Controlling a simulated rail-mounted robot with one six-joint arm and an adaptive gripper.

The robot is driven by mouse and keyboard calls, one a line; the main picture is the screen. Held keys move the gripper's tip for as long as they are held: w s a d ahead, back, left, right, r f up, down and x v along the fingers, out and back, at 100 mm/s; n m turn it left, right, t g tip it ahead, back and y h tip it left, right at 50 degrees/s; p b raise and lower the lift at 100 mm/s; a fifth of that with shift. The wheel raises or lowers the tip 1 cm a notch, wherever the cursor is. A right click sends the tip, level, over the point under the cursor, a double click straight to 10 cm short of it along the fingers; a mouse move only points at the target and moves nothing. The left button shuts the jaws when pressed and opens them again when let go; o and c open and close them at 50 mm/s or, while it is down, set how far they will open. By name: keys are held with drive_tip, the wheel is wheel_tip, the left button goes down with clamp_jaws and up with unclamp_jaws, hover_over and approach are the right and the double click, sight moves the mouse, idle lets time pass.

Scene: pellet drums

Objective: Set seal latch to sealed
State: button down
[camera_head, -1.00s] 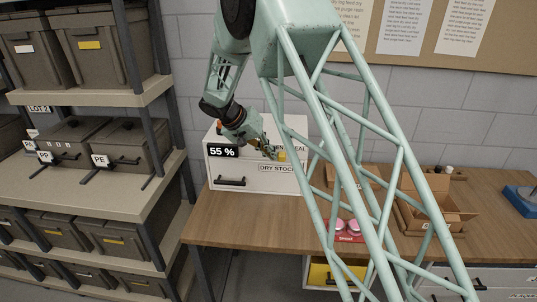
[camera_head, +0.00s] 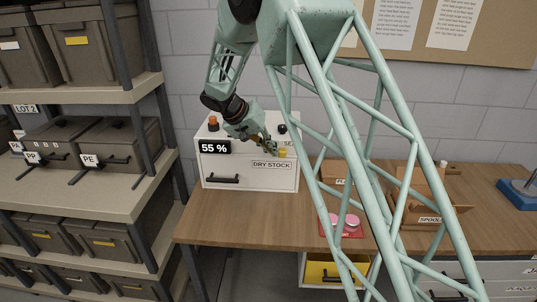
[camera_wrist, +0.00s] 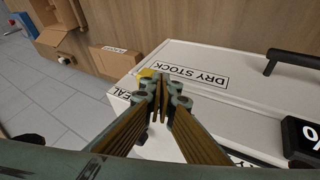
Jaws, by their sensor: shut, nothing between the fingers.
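The dry stock box (camera_head: 225,166) is a white cabinet on the wooden bench, with a black front handle and a 55 % display. The seal latch shows as a small yellow piece (camera_head: 282,152) at its upper front right, by a partly hidden label; it also shows in the wrist view (camera_wrist: 146,74). My gripper (camera_head: 271,147) is shut and empty, with its tips close beside the yellow piece. In the wrist view my fingertips (camera_wrist: 160,86) are together just in front of it. Contact, and which setting the latch is in, I cannot tell.
An orange-red knob (camera_head: 213,124) and a black knob (camera_head: 282,128) stand on the box top. A red tray (camera_head: 343,228) with pink lids and an open cardboard box (camera_head: 440,193) lie to the right, partly behind my arm.

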drive_tip(key=shift+d+b, duration=0.9)
drive_tip(key=shift+d, duration=0.2)
drive_tip(key=shift+a, duration=0.1)
drive_tip(key=s+a+r+b, duration=0.1)
drive_tip(key=s+a+r, duration=0.2)
drive_tip(key=a+r, duration=0.5)
drive_tip(key=shift+s+a, duration=0.3)
drive_tip(key=shift+r, duration=0.1)
idle(0.4)
